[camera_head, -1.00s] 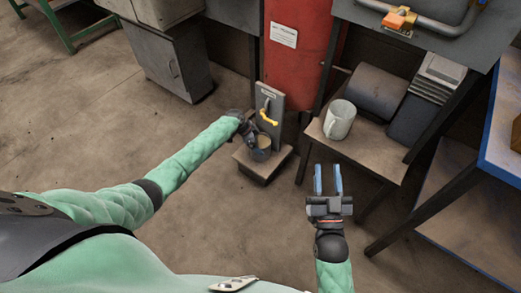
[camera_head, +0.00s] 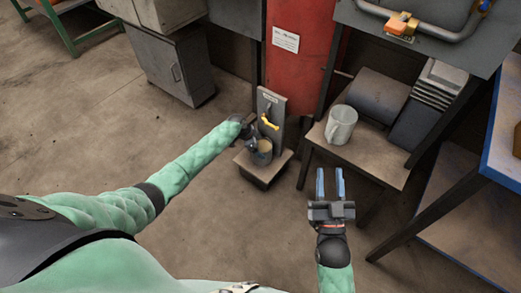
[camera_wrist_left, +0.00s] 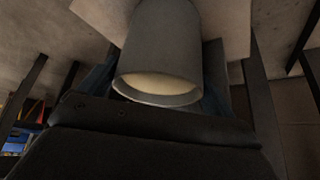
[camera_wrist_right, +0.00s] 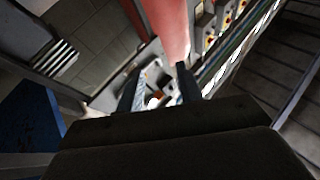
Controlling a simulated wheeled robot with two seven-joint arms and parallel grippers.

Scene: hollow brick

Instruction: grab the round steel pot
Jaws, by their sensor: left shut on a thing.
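The round steel pot (camera_head: 264,155) is a small grey cylinder with a pale inside, on a low stand with an upright back plate. In the left wrist view the pot (camera_wrist_left: 165,45) fills the upper middle, its open rim facing the camera. My left gripper (camera_head: 254,148) is at the pot's left side and shut on it. Its blue fingers lie on both sides of the pot, mostly hidden. My right gripper (camera_head: 330,182) is open and empty, held above the floor to the right; its separated fingers (camera_wrist_right: 160,88) show in the right wrist view.
The pot's low stand (camera_head: 262,176) has a yellow handle (camera_head: 268,122) on its plate, before a red column (camera_head: 297,70). A pale mug (camera_head: 341,125) stands on a shelf to the right. A blue-edged table (camera_head: 505,135) is far right.

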